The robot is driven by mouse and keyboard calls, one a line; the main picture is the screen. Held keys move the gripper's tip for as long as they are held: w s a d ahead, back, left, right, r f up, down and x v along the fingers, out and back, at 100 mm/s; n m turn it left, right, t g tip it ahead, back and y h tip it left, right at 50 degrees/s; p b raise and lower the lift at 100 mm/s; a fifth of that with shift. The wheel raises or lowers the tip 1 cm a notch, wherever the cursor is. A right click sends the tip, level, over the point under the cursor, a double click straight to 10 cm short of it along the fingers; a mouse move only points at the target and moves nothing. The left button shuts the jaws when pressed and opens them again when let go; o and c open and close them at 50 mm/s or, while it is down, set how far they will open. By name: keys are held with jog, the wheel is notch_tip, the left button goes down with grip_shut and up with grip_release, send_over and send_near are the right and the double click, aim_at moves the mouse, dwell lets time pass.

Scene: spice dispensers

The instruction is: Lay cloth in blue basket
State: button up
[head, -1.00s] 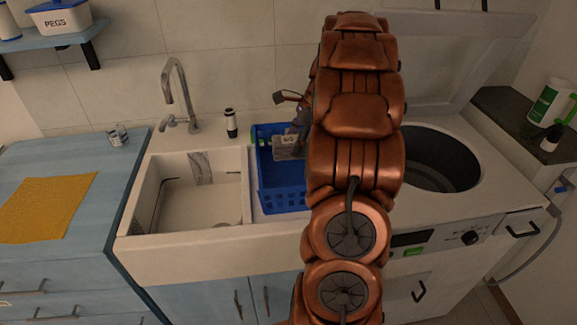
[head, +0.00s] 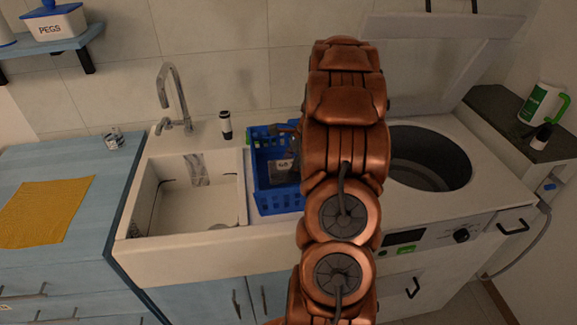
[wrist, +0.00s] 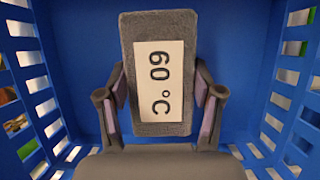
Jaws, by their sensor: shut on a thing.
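My gripper (wrist: 161,105) is shut on a grey, block-shaped cloth (wrist: 160,24) with a fuzzy surface and a white "60 °C" label. Its two fingers press on the cloth's left and right sides. In the head view, the grey cloth (head: 283,168) shows inside the blue basket (head: 280,204), partly hidden by my arm. The basket's slotted side walls stand on both sides of the gripper in the wrist view (wrist: 55,55). Whether the cloth touches the basket floor I cannot tell.
The basket stands between the white sink (head: 190,205) and the open top-loading washer (head: 430,165). A yellow cloth (head: 45,212) lies flat on the blue counter at left. A small black-and-white bottle (head: 226,125) and the tap (head: 178,95) stand behind the sink.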

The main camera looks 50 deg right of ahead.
jog(key=shift+f, duration=0.1)
jog(key=o, duration=1.3)
jog(key=b+v, duration=0.3)
jog(key=v, duration=0.8)
jog(key=shift+s+d+r, duration=0.1)
jog(key=shift+s+r, duration=0.05)
jog(key=shift+r, duration=0.45)
